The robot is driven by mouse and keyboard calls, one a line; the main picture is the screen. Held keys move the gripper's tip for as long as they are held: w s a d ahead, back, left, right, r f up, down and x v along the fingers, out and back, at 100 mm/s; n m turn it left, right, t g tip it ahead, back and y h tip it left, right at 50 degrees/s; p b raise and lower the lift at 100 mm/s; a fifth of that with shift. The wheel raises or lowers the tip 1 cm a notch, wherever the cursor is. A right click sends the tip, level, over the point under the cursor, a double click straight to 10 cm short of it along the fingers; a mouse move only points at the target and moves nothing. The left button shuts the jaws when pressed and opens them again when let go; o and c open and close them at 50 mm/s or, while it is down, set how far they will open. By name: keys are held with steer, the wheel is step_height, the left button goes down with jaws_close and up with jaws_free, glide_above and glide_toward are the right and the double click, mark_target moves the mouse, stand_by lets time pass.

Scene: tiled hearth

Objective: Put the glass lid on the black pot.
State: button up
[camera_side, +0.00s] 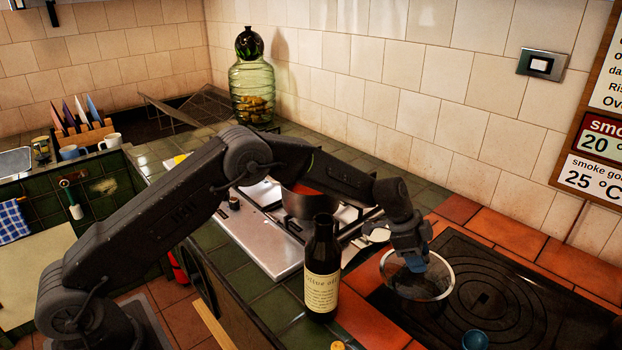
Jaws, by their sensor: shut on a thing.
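The glass lid (440,279), a clear disc with a pale metal rim, is at the lower right. My gripper (417,263) points down at its middle and is shut on it, hiding the grip. The black pot (408,308) is a dark shape directly beneath the lid, by the left edge of the black hob. The lid lies over the pot, looking roughly level. I cannot tell whether its rim touches the pot or hangs slightly above it.
A dark labelled bottle (322,270) stands left of the pot. A pan (297,205) sits on the steel gas hob (262,236) behind my arm. A small blue object (475,340) lies at the front. The right part of the black hob (530,300) is clear.

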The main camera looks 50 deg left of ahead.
steer(key=shift+r, duration=2.2)
step_height(320, 180, up, 21)
steer(key=s+a+n+t+y, duration=0.1)
steer(key=s+a+n, duration=0.15)
steer(key=a, duration=1.45)
steer(key=s+a+n+t+y, duration=0.1)
steer(key=a+n, duration=0.2)
steer(key=a, duration=1.3)
steer(key=shift+m, duration=0.25)
step_height(320, 180, down, 5)
steer(key=shift+s, duration=0.15)
steer(key=shift+f, duration=0.15)
steer(key=shift+f, duration=2.9)
